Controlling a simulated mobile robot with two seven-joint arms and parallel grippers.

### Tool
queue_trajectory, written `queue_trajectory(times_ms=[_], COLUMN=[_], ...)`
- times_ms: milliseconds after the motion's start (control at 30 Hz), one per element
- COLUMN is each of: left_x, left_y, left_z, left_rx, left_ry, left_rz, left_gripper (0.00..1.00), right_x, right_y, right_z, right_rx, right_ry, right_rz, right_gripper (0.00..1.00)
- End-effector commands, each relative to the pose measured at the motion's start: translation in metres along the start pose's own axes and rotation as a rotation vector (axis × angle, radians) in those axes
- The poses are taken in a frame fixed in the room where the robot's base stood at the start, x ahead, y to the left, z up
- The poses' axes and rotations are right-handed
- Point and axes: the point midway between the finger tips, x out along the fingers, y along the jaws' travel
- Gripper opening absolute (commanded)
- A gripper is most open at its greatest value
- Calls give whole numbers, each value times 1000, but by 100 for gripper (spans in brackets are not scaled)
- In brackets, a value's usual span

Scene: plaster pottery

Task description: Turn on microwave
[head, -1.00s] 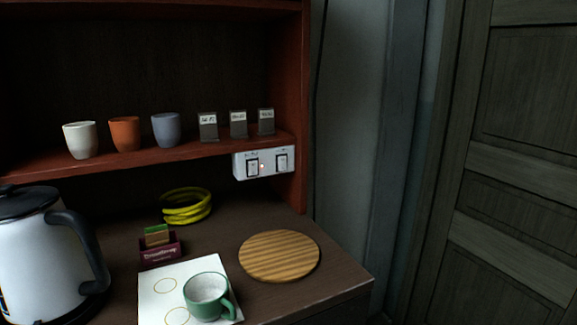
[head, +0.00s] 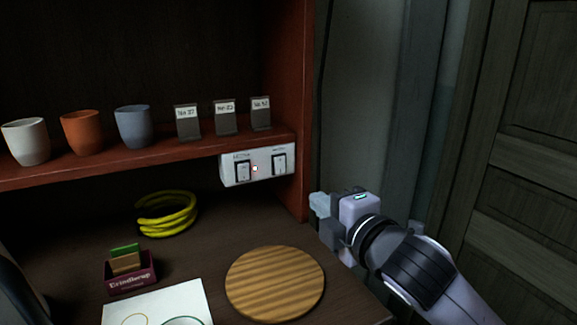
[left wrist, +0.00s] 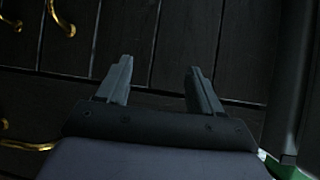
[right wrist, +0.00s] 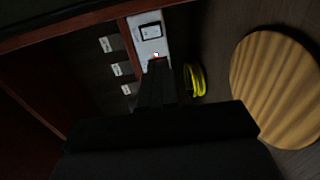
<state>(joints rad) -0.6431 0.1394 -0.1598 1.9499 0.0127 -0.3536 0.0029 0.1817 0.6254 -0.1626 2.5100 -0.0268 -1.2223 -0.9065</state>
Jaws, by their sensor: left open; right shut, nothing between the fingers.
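No microwave shows in any view. A white switch panel (head: 257,164) is fixed under the shelf's right end. It has a left rocker switch (head: 243,171), a right rocker switch (head: 279,161) and a small lit red light (head: 255,169) between them. The panel also shows in the right wrist view (right wrist: 149,35), ahead of my fingers. My right gripper (head: 318,204) is shut and empty, to the right of and below the panel, apart from it. My left gripper (left wrist: 158,82) is open and empty, in front of dark wooden drawer fronts with brass handles.
A round wooden board (head: 275,283) lies on the counter below the panel. A yellow coil (head: 167,213), a small labelled box (head: 130,275) and a white sheet (head: 160,303) lie to the left. Cups and label cards (head: 225,118) stand on the red shelf (head: 160,155).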

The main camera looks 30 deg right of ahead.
Motion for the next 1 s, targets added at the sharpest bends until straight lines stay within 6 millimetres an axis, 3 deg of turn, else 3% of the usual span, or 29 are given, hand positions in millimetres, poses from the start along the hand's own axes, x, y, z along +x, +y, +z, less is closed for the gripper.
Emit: queue_trajectory(times_ms=[600, 833, 1000], left_x=[-1, 6, 2], left_y=[1, 0, 0], left_z=[6, 15, 10], left_rx=[-1, -1, -1], left_ry=[-8, -8, -10], left_rz=[1, 0, 0], left_gripper=[66, 66, 66], right_x=[3, 27, 54], right_y=[1, 0, 3], right_z=[0, 0, 0], right_rx=[-5, -3, -3], right_ry=[1, 0, 0], right_rz=[5, 6, 3], right_gripper=[0, 0, 0])
